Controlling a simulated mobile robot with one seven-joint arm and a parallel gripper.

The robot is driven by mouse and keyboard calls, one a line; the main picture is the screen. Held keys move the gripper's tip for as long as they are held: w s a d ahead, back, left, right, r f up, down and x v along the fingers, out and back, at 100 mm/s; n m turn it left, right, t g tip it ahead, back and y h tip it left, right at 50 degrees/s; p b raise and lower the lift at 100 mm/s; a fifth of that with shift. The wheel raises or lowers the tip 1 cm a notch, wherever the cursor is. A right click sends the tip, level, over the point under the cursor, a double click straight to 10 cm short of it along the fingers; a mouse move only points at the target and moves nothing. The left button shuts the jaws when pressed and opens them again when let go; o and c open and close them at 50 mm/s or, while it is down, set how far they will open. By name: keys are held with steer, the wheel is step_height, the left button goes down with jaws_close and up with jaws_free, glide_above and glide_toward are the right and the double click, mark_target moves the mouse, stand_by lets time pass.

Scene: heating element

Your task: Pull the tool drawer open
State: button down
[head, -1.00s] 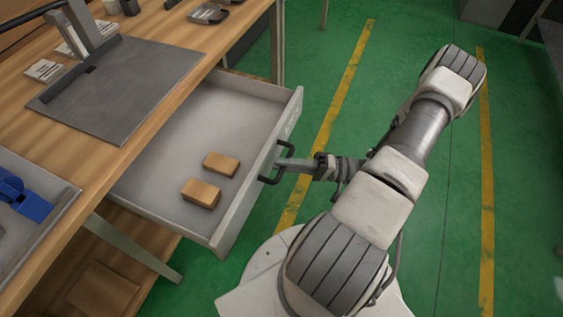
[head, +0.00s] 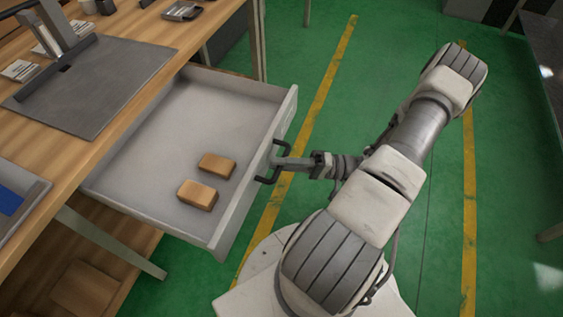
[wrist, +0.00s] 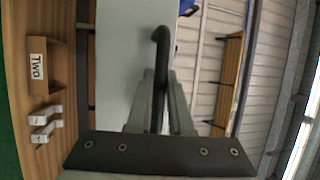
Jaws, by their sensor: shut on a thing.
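The tool drawer (head: 150,150) is a grey tray under the wooden workbench, pulled well out over the floor. Two small tan blocks, one (head: 216,166) behind the other (head: 197,194), lie inside near its front. Its dark bar handle (head: 262,178) is on the front panel. My gripper (head: 283,162) is at the handle in the head view. In the wrist view, my gripper (wrist: 160,100) has its two fingers shut on the dark handle (wrist: 160,62), with the pale drawer front (wrist: 120,60) just beyond.
The wooden workbench (head: 120,135) stands at left with a grey plate (head: 95,85) and a tray with a blue thing (head: 10,200). A bench leg (head: 110,245) shows below the drawer. Green floor (head: 330,110) with yellow lines is clear at right.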

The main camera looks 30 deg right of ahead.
stand_by(0.4)
steer(key=c, duration=0.8)
jaws_free()
steer(key=shift+c, duration=0.2)
steer(key=v, duration=1.7)
steer(key=shift+d, duration=0.25)
steer(key=shift+s, duration=0.15)
